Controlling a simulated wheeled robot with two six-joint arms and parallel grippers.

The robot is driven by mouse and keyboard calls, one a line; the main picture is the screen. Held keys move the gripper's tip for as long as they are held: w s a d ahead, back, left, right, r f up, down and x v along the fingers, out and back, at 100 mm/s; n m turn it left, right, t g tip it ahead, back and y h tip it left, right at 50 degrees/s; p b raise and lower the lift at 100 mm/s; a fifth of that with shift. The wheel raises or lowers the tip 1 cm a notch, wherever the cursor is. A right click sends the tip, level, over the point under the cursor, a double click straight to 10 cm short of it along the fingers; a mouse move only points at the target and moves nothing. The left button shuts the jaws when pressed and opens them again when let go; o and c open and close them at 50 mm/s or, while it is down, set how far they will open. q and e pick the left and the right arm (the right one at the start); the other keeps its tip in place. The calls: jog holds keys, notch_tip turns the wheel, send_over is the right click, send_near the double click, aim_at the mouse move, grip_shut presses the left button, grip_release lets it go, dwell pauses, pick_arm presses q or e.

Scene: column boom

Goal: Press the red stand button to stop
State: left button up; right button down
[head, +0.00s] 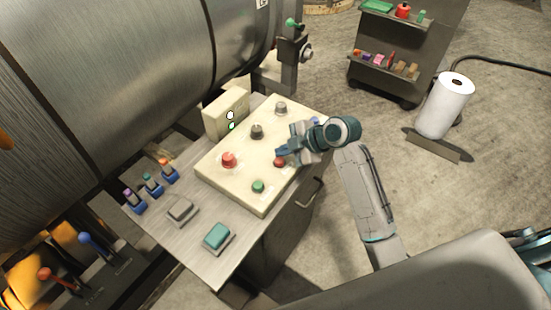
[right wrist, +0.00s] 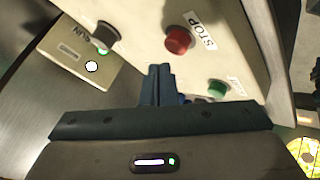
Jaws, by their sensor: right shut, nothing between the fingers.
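The cream control panel (head: 235,185) carries two red buttons, a larger one (head: 229,160) at the left and a smaller one (head: 279,162) at the right. In the right wrist view a red button (right wrist: 178,40) sits beside a STOP label (right wrist: 202,30). The head view does not show clearly which red button bears that label. My right gripper (head: 282,152) is over the panel's right part, close to the smaller red button and partly covering that area. Its fingers (right wrist: 160,72) are shut and empty. I cannot tell whether they touch anything. My left gripper is out of view.
A green button (head: 258,186), dark knob (head: 257,131) and grey knob (head: 281,108) share the panel. An indicator box (head: 226,112) stands behind it. Small levers (head: 152,184) and a teal pedal-like switch (head: 217,237) are nearby. A large metal drum (head: 120,60) fills the left.

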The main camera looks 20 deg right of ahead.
aim_at(283, 160)
dwell(0.8)
jog(key=shift+d+f+b, duration=0.1)
jog(key=shift+f+b, duration=0.2)
jog(key=shift+f, duration=0.25)
jog(key=shift+f+b, duration=0.3)
jog(key=shift+f, duration=0.25)
dwell(0.4)
jog(key=shift+r, duration=0.1)
jog(key=shift+r+p, duration=0.85)
jog(key=shift+r, duration=0.05)
notch_tip(283, 160, up, 5)
jog(key=p, duration=0.4)
dwell(0.8)
